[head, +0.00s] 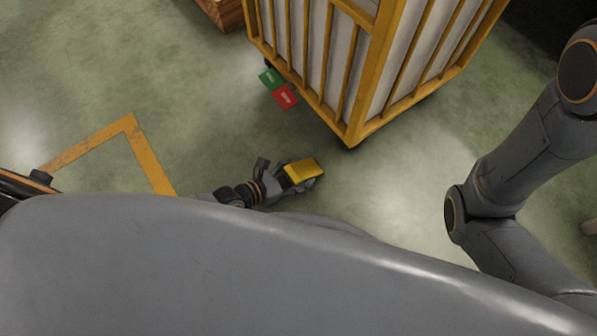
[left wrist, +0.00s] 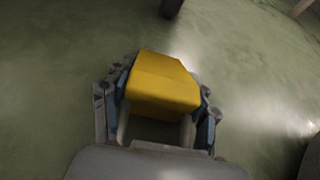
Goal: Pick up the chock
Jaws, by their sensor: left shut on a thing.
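The chock (head: 303,170) is a yellow block, seen near the middle of the head view, in front of the near corner of the yellow cart. It also shows in the middle of the left wrist view (left wrist: 163,82). My left gripper (head: 288,176) is shut on it, with fingers on both sides of the block in the left wrist view (left wrist: 158,100). I cannot tell whether the chock touches the floor. My right arm (head: 510,155) shows at the right of the head view, but its gripper is out of view.
A yellow-framed cart (head: 355,80) with white panels stands on wheels just beyond the chock. A green card (head: 271,79) and a red card (head: 285,96) are by its left side. A wooden crate (head: 222,10) is at the top.

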